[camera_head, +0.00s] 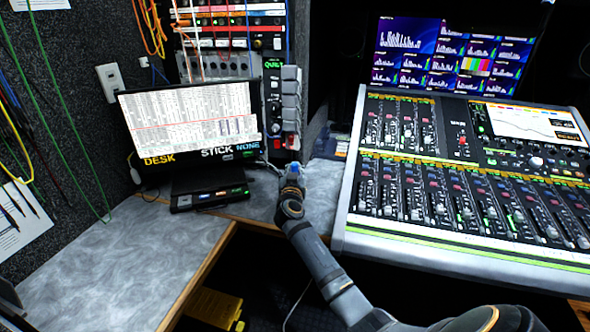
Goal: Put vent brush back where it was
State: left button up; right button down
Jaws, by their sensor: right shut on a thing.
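My right arm reaches from the bottom right to the grey desk between the monitor and the mixing console. Its gripper (294,170) is small and far off, pointing away from me just above the desk, in front of the rack panel. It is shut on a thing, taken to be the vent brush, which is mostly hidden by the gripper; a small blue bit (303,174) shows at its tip. My left gripper is not in view.
The large mixing console (460,240) is close on the right. The grey desk (120,265) is clear at the front left. Cables hang along the left wall.

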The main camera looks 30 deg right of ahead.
jog(key=shift+f, duration=0.1)
jog(key=c, duration=1.2)
grip_release()
jog(key=shift+s+a, duration=0.15)
jog(key=v, duration=1.1)
jog(key=shift+s+a+b, duration=0.2)
jog(key=shift+s+b, duration=0.05)
jog(key=shift+b, duration=0.05)
